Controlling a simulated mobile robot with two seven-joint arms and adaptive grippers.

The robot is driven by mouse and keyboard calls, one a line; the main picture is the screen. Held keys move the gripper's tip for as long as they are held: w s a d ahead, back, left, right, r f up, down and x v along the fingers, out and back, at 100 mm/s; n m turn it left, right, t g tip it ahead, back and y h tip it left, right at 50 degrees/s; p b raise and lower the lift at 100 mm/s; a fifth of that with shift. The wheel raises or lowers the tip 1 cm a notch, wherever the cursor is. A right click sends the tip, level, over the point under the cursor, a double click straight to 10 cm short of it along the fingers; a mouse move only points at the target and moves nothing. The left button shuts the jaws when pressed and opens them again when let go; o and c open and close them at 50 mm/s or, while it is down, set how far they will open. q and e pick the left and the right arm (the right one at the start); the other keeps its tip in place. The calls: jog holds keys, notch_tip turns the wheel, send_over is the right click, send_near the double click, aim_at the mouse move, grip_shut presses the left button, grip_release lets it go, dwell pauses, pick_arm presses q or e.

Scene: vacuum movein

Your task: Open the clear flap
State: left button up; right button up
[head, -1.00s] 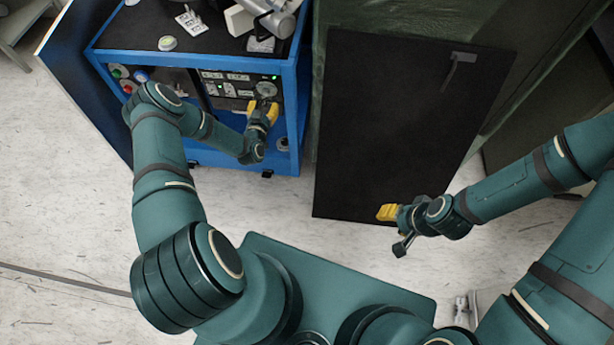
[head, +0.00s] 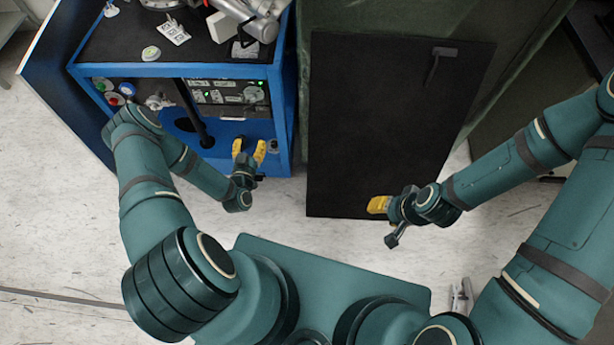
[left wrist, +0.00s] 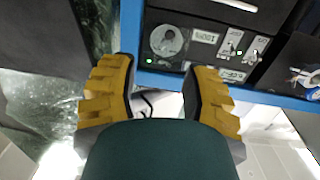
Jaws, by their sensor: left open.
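The blue machine (head: 290,110) stands at the upper left in the head view. Its front has a control panel (head: 228,95) with small green lights, which also shows in the left wrist view (left wrist: 220,45). I cannot make out the edges of the clear flap in either view. My left gripper (head: 249,150) is open and empty in front of the machine's lower right front, below the panel. Its two yellow fingers are spread in the left wrist view (left wrist: 162,70), with nothing seen between them. My right gripper (head: 379,204) is by the dark panel's lower edge; its fingers overlap.
A large dark panel with a handle (head: 445,52) stands right of the machine. Red, green and blue knobs (head: 113,99) sit at the machine's left front. A black rod (head: 197,118) crosses its open bay. Metal parts (head: 245,15) lie on top. Pale floor (head: 60,215) is clear.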

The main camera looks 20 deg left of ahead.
pick_arm(q)
jog(key=w+d+r+m+g+h, duration=0.15)
jog(key=d+g+h, duration=0.45)
jog(key=d, duration=0.6)
jog(key=s+d+r+g+h, duration=0.1)
jog(key=s+d+r+g, duration=0.5)
jog(key=s+d, duration=0.4)
jog(key=shift+s+r+g, duration=0.15)
jog(key=shift+s+g, duration=0.55)
jog(key=shift+g, duration=0.1)
jog(key=shift+n, duration=0.25)
